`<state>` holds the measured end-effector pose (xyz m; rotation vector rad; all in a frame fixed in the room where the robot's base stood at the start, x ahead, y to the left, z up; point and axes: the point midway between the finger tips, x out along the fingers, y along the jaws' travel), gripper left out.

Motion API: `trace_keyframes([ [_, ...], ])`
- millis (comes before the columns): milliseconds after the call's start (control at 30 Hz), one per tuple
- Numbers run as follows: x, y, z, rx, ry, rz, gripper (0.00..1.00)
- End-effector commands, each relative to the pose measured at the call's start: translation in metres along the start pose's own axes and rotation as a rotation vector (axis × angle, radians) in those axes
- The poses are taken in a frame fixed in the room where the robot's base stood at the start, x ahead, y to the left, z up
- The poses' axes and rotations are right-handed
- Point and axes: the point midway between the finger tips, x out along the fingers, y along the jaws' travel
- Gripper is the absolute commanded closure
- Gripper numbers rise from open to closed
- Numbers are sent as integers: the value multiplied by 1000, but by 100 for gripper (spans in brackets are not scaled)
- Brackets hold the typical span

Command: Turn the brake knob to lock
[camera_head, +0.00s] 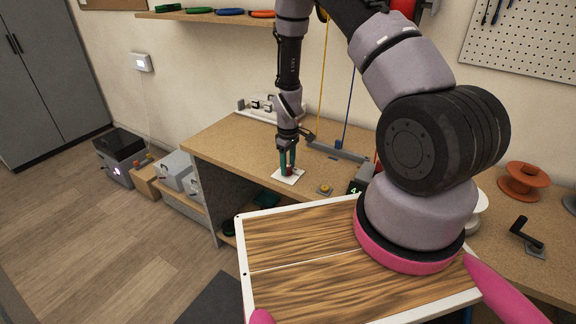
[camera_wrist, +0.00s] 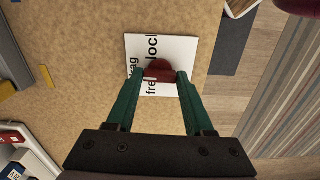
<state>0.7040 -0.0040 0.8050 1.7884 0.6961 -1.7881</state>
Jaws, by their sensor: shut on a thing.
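The brake knob (camera_wrist: 159,71) is dark red and sits on a white label plate (camera_wrist: 183,48) on the workbench. The plate carries the printed words "free", "drag" and "lock", partly covered by the knob and fingers. My gripper (camera_wrist: 160,76) points down with its green fingers on both sides of the knob, shut on it. The knob's wide side lies across the gap between the fingertips, and its pointing direction is hard to tell. In the head view, my gripper (camera_head: 288,170) stands over the white plate (camera_head: 289,178) near the bench's front edge.
A yellow button (camera_head: 324,189) and a small device with a green display (camera_head: 358,187) lie right of the plate. A metal rail (camera_head: 340,151) is behind it. A hand crank (camera_head: 527,236) and an orange spool (camera_head: 524,180) are farther right. Bare bench (camera_head: 228,144) lies left.

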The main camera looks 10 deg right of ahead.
Motion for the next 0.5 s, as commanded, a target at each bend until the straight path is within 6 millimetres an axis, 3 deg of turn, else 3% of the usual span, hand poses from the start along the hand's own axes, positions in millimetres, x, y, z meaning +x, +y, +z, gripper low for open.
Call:
trace_keyframes([
  [500,0,0,0,398,-1,0,100],
])
